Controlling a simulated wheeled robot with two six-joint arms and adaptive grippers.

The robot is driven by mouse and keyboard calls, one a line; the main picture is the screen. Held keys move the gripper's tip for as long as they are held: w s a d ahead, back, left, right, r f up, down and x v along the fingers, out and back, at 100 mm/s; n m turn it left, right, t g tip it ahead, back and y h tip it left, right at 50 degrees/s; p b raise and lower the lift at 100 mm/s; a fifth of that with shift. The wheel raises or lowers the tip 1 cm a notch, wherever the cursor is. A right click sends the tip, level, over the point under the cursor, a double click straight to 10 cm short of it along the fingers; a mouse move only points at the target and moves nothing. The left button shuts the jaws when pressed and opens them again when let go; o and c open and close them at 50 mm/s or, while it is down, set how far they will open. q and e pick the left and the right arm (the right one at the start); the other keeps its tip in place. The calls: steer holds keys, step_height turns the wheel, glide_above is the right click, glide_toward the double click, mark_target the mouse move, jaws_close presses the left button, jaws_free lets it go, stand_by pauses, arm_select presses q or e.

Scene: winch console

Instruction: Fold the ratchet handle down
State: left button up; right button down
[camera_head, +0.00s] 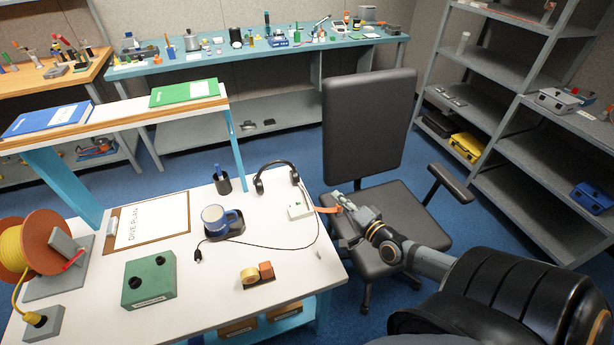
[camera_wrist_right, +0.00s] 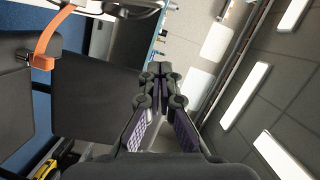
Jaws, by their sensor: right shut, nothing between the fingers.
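The winch stands at the left of the white desk in the head view, with an orange spool (camera_head: 38,240) wound with yellow cable. A red handle (camera_head: 74,260), which looks like the ratchet handle, slants up against the winch's grey block (camera_head: 66,243). My right gripper (camera_head: 337,194) is far from it, past the desk's right edge and in front of the office chair. In the wrist view the right gripper (camera_wrist_right: 160,68) is shut and empty, its fingertips together. My left gripper is not in view.
An orange strip (camera_head: 327,210) at the desk's right edge is close to my right gripper.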

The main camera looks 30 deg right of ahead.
mark_target(304, 196)
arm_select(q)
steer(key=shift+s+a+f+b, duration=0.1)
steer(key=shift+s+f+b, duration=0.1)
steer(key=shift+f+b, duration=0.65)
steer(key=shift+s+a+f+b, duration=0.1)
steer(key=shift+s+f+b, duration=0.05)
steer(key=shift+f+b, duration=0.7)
arm_select(e)
steer(key=w+a+f, duration=0.2)
steer(key=w+a, duration=0.2)
steer(key=w, duration=0.6)
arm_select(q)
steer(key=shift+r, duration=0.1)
